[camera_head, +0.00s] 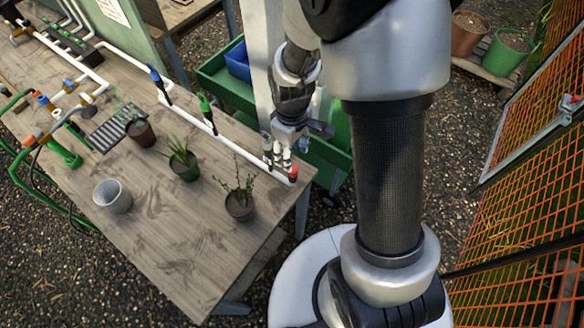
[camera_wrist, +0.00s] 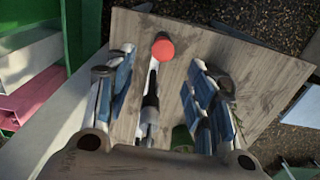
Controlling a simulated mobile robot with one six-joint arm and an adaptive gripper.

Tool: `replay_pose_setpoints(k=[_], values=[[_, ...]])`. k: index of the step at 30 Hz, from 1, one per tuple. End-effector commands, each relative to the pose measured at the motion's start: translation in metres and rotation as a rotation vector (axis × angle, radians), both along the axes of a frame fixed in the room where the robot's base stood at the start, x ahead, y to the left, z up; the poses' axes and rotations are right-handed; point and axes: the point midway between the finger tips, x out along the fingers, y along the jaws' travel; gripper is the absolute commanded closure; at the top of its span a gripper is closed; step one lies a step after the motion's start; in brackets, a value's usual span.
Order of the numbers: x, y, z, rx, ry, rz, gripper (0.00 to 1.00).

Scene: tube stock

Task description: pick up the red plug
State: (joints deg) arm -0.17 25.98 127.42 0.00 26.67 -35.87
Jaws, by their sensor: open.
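The red plug (camera_head: 293,173) sits on the near end of a white pipe (camera_head: 245,154) along the wooden table's edge. In the wrist view the round red plug (camera_wrist: 163,50) shows at the end of the pipe, just beyond my fingertips and between their lines. My gripper (camera_head: 278,160) is open and empty, pointing down by the pipe's end, just left of the plug. In the wrist view my gripper (camera_wrist: 162,82) has its blue-padded fingers apart, one on each side of the pipe. I cannot tell its exact height above the pipe.
The wooden table (camera_head: 165,225) carries a twiggy potted plant (camera_head: 240,200) near the plug, a green potted plant (camera_head: 184,163) and a white cup (camera_head: 113,196). Green bins (camera_head: 222,80) stand behind the table. An orange mesh fence (camera_head: 530,170) is at the right.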

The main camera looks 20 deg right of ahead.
Motion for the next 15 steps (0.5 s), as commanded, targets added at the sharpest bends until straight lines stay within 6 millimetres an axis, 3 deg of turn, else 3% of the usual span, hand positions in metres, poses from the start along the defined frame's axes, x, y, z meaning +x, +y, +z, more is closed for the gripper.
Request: replay_pose_setpoints(k=[3, 10, 15], values=[[0.000, 0.000, -0.019, 0.000, 0.001, -0.001, 0.51], [-0.002, 0.000, -0.034, 0.000, 0.001, -0.001, 0.51], [-0.009, -0.001, -0.060, 0.000, 0.005, -0.001, 0.51]])
